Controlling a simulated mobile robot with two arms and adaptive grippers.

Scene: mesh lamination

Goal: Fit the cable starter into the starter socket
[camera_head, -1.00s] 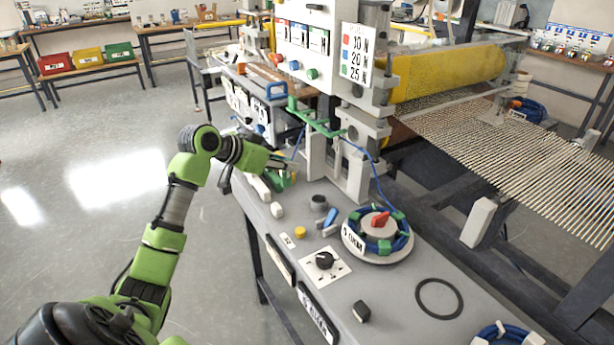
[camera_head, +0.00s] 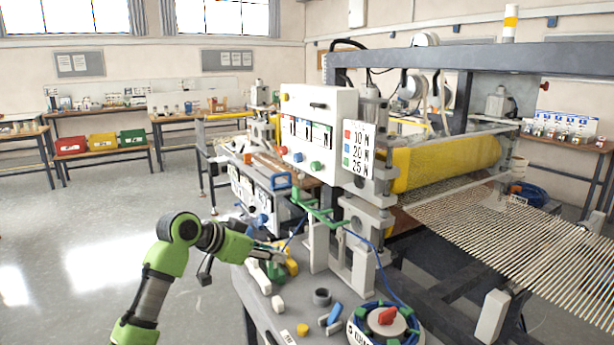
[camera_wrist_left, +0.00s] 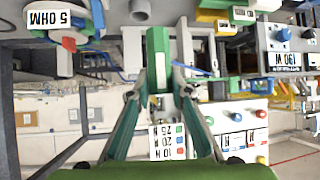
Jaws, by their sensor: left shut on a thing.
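My left gripper (camera_head: 277,252) is at the near left end of the grey machine bench, beside a green and yellow cluster. In the left wrist view its fingers (camera_wrist_left: 158,82) close on a green piece (camera_wrist_left: 158,48), which I take to be the cable starter. Its far end and any contact with a socket cannot be made out. A blue cable (camera_head: 366,243) runs from the reel (camera_head: 384,318) up to green guides (camera_head: 318,208), then down toward my gripper. I cannot single out the starter socket. My right gripper is not in view.
The upright control panel (camera_head: 318,130) and white posts (camera_head: 360,262) stand close right of my gripper. Open floor lies to the left.

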